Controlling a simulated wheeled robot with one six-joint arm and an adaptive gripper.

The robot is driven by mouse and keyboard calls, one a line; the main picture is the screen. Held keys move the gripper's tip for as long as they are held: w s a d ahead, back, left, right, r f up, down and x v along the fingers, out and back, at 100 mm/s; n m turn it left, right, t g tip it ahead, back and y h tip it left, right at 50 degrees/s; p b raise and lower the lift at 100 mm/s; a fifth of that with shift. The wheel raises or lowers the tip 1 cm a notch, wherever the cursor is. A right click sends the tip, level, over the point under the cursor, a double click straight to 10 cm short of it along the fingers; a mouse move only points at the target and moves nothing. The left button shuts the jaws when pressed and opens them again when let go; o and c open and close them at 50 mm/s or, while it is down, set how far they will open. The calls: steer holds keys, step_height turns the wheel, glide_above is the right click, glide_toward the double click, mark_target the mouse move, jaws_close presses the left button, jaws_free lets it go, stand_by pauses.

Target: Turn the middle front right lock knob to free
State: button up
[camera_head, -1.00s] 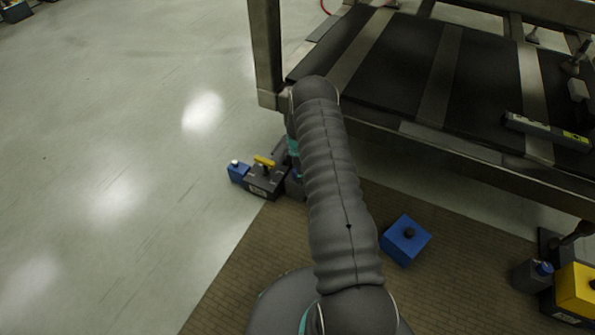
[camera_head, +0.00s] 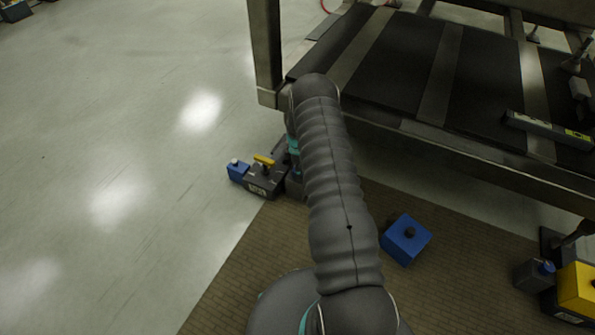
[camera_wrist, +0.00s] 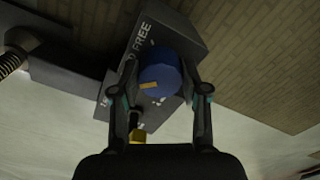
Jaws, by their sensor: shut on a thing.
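In the wrist view, a round blue lock knob (camera_wrist: 165,70) with a tan pointer mark sits on a dark grey lock box (camera_wrist: 190,35). The word FREE is printed on the box above and left of the knob. The pointer mark lies at the knob's lower left, away from the word FREE. My gripper (camera_wrist: 160,80) has one finger on each side of the knob and is shut on it. A second label at the box's left edge is mostly hidden by the left finger. In the head view my arm hides the gripper and this knob.
In the head view, a box with a yellow handle (camera_head: 264,160) stands left of my arm. A blue box (camera_head: 405,240) lies on the brown mat (camera_head: 455,285), and a yellow block (camera_head: 578,288) is at far right. The metal frame (camera_head: 480,170) overhangs behind.

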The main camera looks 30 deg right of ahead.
steer(key=m+b, duration=0.1)
steer(key=m, duration=0.1)
steer(key=m+b, duration=0.2)
steer(key=shift+s+f, duration=0.15)
steer(key=shift+f, duration=0.15)
steer(key=m+b, duration=0.3)
steer(key=m, duration=0.1)
steer(key=shift+m, duration=0.4)
steer(key=m+b, duration=0.2)
steer(key=m, duration=0.2)
steer(key=shift+a+m, duration=0.1)
steer(key=shift+m, duration=0.2)
steer(key=shift+r+m+b, duration=0.15)
steer(key=shift+m+b, duration=0.35)
steer(key=shift+m, duration=1.1)
steer(key=shift+s+m, duration=0.1)
steer(key=shift+m, duration=0.2)
steer(key=o, duration=1.1)
steer(key=shift+o, duration=0.2)
steer(key=shift+r, duration=0.15)
